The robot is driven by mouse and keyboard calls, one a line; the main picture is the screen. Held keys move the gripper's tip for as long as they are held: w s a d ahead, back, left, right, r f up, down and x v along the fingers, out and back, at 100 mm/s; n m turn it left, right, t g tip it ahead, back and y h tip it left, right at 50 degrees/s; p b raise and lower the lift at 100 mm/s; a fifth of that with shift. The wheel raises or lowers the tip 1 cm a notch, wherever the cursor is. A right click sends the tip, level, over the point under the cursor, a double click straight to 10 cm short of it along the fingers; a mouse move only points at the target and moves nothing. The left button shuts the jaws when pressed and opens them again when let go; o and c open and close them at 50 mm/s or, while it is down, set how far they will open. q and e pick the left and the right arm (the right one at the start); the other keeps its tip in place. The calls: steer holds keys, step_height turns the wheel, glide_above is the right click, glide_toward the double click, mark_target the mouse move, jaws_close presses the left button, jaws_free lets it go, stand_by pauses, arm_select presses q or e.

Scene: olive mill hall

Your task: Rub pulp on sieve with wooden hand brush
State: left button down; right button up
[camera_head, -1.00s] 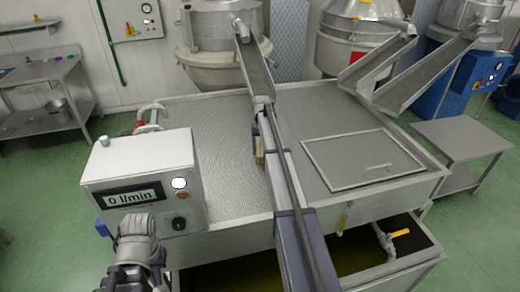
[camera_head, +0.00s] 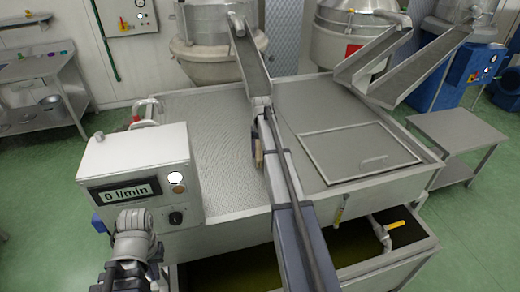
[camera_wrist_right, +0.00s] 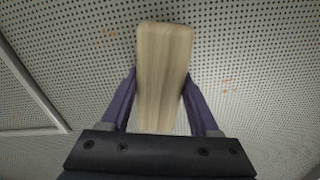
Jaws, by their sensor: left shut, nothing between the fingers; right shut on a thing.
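The wooden hand brush (camera_wrist_right: 165,75) is a pale wood block, held between the purple fingers of my right gripper (camera_wrist_right: 163,100) just over the sieve. Its underside is hidden, so contact with the plate cannot be told. In the head view a strip of the brush (camera_head: 257,155) shows beside my right arm. The sieve (camera_head: 215,130) is a perforated grey plate in the top of a steel tank. A few small orange specks of pulp (camera_wrist_right: 228,84) lie on it in the wrist view. My left gripper (camera_head: 131,222) is in front of the control box, shut and empty.
The control box (camera_head: 140,165) reads 0 l/min at the tank's left front. A steel chute (camera_head: 250,65) ends over the sieve's back. A framed lid (camera_head: 355,155) covers the right side. A valve with a yellow handle (camera_head: 395,225) sits below. A side table (camera_head: 455,140) stands right.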

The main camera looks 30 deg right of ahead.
steer(key=shift+s+a, duration=0.1)
steer(key=shift+s, duration=0.25)
steer(key=shift+s+a, duration=0.2)
steer(key=shift+s, duration=0.6)
steer(key=shift+s+a, duration=0.15)
steer(key=shift+s, duration=0.6)
steer(key=shift+s, duration=0.1)
steer(key=shift+s+a+f, duration=0.1)
steer(key=shift+s+a, duration=0.15)
steer(key=shift+s, duration=0.6)
steer(key=shift+s+a, duration=0.25)
steer(key=shift+s, duration=0.55)
steer(key=shift+d, duration=0.1)
steer(key=shift+s+d, duration=0.15)
steer(key=shift+d, duration=1)
